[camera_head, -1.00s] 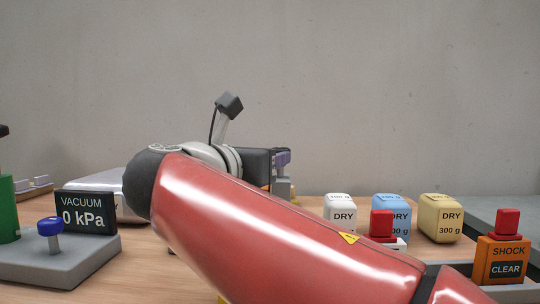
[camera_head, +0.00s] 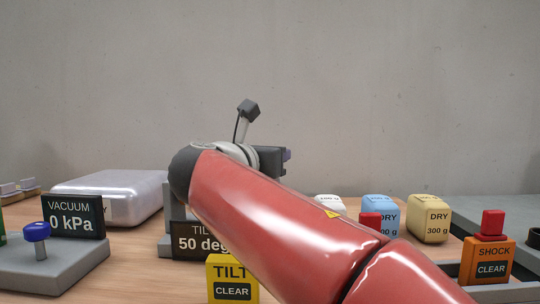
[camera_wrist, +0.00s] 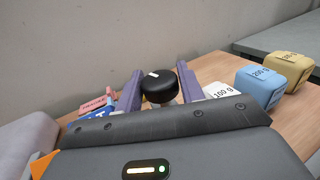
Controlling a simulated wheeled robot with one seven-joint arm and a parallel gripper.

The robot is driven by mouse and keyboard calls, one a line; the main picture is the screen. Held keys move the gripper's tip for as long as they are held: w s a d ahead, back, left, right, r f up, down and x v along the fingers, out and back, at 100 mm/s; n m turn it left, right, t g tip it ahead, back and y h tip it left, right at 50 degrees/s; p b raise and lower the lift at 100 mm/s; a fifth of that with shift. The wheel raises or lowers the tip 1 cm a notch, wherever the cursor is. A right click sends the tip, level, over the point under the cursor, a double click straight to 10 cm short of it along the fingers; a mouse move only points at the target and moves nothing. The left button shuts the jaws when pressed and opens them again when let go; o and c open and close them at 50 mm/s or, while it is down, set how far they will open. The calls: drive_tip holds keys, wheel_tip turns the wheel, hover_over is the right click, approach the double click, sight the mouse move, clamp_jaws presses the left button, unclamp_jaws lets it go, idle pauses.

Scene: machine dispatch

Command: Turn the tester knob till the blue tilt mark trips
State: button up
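A black round knob (camera_wrist: 158,90) with a white line near its top edge shows in the wrist view. The two purple fingers of my gripper (camera_wrist: 159,76) stand apart on either side of it, with a thin gap seeming to show at each side; contact is not clear. In the head view my gripper (camera_head: 286,155) is mostly hidden by my red arm, and the knob is hidden. The tester readout (camera_head: 190,252) shows "50 deg", partly covered by the arm. A blue mark (camera_wrist: 96,114) with white lettering lies left of the fingers, partly hidden.
A pink mark (camera_wrist: 93,105) is beside the blue one. A yellow TILT CLEAR block (camera_head: 232,290) is in front of the readout. White, blue (camera_head: 381,208) and yellow (camera_head: 428,218) weights are at the right, near an orange SHOCK block (camera_head: 488,250). A vacuum stand (camera_head: 50,270) is left.

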drive_tip(key=c, duration=0.5)
drive_tip(key=shift+y, duration=0.3)
